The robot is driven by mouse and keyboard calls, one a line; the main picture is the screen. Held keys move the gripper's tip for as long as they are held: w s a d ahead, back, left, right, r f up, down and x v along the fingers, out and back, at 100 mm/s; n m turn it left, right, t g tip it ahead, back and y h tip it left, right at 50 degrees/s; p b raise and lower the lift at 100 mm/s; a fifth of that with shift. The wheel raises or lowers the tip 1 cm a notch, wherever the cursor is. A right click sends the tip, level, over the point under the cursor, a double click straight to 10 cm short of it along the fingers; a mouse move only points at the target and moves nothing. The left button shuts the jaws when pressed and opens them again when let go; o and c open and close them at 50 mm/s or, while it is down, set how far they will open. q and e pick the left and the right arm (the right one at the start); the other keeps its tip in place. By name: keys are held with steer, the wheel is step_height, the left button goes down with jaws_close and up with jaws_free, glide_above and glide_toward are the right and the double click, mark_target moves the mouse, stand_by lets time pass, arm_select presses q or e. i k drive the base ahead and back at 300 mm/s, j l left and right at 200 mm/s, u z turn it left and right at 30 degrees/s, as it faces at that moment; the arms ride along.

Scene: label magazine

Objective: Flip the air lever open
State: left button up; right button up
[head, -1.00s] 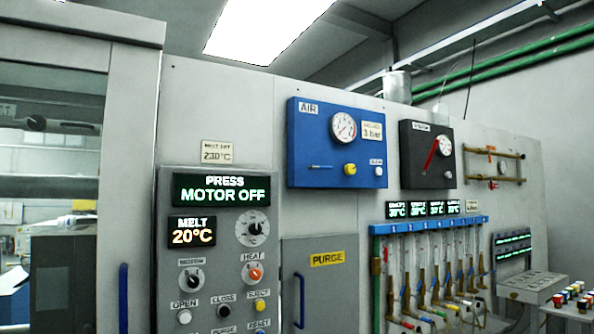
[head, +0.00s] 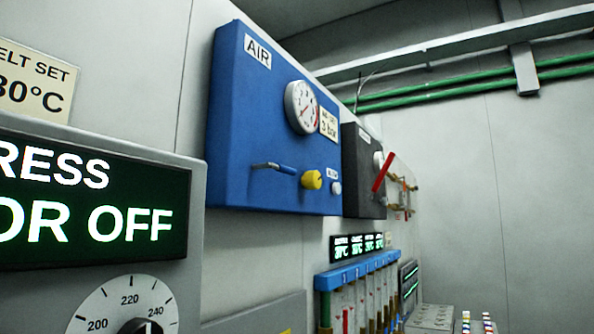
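The blue AIR panel (head: 228,110) is on the wall in the middle of the head view. The air lever (head: 275,168) sits low on the panel, a thin metal arm with a blue grip, lying roughly level and pointing right. A yellow knob (head: 312,180) is just right of it, with a small pale button (head: 336,188) beyond. A round gauge (head: 301,106) with a red-marked dial is above them, beside a "3 bar" label (head: 329,125). Neither of my grippers is in view.
A dark panel (head: 358,175) with a red lever (head: 382,172) is beyond the blue one. A blue-topped tube rack (head: 355,270) is below.

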mark_target(280, 168)
steer(key=i+l+u, duration=0.1)
steer(key=u, duration=0.15)
steer(key=l+u, duration=0.25)
steer(key=l, duration=0.3)
steer(key=l+z, duration=0.55)
steer(key=z, duration=0.15)
steer(key=i, duration=0.05)
